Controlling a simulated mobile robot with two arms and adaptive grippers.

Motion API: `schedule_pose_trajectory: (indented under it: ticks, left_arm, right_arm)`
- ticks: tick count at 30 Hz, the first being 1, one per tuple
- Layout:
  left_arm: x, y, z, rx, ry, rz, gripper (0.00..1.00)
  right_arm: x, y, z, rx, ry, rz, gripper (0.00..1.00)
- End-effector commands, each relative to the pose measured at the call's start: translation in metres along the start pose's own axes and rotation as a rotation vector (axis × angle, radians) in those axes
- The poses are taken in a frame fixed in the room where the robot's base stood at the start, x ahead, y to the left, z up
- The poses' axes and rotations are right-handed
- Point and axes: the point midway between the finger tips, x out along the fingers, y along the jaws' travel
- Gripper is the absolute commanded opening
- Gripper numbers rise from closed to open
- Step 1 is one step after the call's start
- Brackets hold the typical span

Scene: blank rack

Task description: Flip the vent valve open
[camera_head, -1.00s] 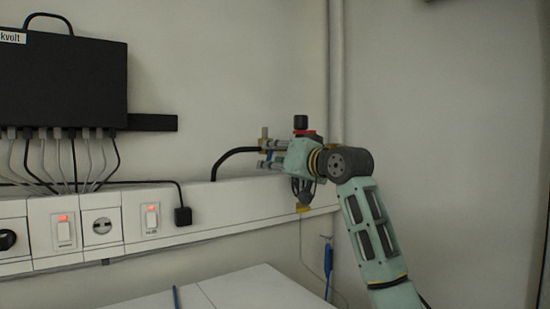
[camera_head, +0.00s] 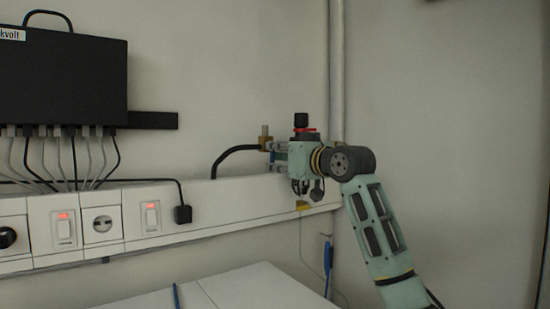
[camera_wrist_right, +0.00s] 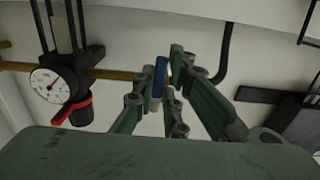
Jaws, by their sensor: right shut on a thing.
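The vent valve is a brass fitting (camera_head: 265,140) at the end of a black hose on the wall. In the right wrist view its blue lever (camera_wrist_right: 160,76) stands between my fingers, in front of a brass pipe (camera_wrist_right: 118,75). My right gripper (camera_head: 276,153) is just right of the brass fitting. It also shows in the right wrist view (camera_wrist_right: 165,88), shut on the blue lever. My fingers partly hide the lever and its pivot, so I cannot tell its exact angle. My left gripper is not in view.
A dial gauge (camera_wrist_right: 48,86) with a red handle (camera_wrist_right: 72,108) is close beside my right gripper. A black hose (camera_head: 233,155) reaches the valve from the left. A white wall trunking (camera_head: 220,196) with sockets and switches runs below. A vertical pipe (camera_head: 336,70) stands behind.

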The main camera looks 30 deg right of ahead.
Motion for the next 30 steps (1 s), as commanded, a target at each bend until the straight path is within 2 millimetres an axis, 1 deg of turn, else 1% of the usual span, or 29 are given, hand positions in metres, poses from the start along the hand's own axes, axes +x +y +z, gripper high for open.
schedule_pose_trajectory:
  ticks: [3,10,11,15,17,23,26,30]
  left_arm:
    - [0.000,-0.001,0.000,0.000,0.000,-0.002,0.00]
    - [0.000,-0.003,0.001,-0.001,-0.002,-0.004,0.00]
    - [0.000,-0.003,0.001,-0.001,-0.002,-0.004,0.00]
    - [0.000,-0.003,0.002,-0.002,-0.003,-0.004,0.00]
    - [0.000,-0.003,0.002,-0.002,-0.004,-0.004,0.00]
    - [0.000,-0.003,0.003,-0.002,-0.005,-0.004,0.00]
    - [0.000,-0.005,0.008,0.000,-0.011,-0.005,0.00]
    - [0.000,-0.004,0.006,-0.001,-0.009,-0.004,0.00]
  right_arm:
    - [-0.001,0.002,-0.001,-0.027,0.001,0.003,0.00]
    - [-0.001,0.002,-0.001,-0.026,0.002,0.003,0.00]
    - [-0.001,0.002,-0.001,-0.026,0.002,0.003,0.13]
    - [-0.001,0.002,-0.001,-0.026,0.002,0.002,0.25]
    - [-0.001,0.002,-0.001,-0.025,0.002,0.002,0.30]
    - [0.000,0.001,-0.001,-0.025,0.001,0.001,0.30]
    - [-0.001,0.001,-0.001,-0.025,0.001,0.001,0.30]
    - [-0.010,0.002,-0.001,-0.025,0.002,0.001,0.30]
